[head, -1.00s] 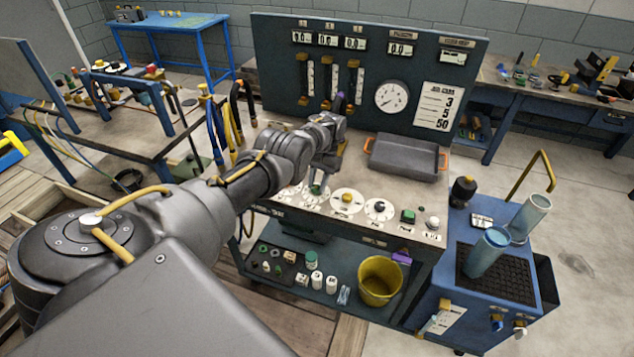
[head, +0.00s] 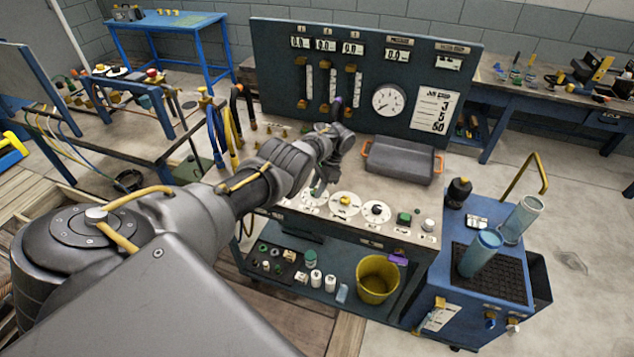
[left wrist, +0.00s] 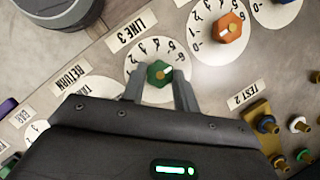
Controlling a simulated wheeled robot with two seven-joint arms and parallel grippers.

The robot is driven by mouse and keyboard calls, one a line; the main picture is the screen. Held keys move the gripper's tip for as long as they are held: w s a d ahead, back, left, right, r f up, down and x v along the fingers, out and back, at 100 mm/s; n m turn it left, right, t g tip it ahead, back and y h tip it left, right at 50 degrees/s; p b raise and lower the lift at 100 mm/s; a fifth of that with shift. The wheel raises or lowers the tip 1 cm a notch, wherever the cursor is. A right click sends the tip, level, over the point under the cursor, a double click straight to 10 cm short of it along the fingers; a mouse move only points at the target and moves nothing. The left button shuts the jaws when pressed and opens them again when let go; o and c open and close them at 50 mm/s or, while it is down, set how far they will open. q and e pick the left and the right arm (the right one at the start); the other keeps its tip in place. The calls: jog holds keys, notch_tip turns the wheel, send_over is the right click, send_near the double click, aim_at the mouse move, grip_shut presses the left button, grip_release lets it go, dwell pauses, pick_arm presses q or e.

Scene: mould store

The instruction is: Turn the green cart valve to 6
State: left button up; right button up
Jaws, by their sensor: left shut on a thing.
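The green cart valve (left wrist: 160,73) is a small green knob with a pale mark on a white numbered dial, seen upside down in the left wrist view. My left gripper (left wrist: 160,88) has a finger on each side of the knob and is shut on it. In the head view my left gripper (head: 318,186) reaches down to the bench panel and hides the green knob. My right gripper is not in view.
An orange knob (left wrist: 230,27) on its dial sits close to the right of the green one. A yellow knob (head: 345,202) and a black knob (head: 377,210) line the panel's front. A grey tray (head: 398,160) with orange handles stands behind them.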

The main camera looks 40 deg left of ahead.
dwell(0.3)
pick_arm(q)
jog(key=o, duration=1)
jog(key=shift+c, duration=0.2)
jog(key=p+v, duration=0.2)
jog(key=v, duration=0.8)
jog(key=shift+r, duration=0.4)
jog(key=shift+w, duration=0.1)
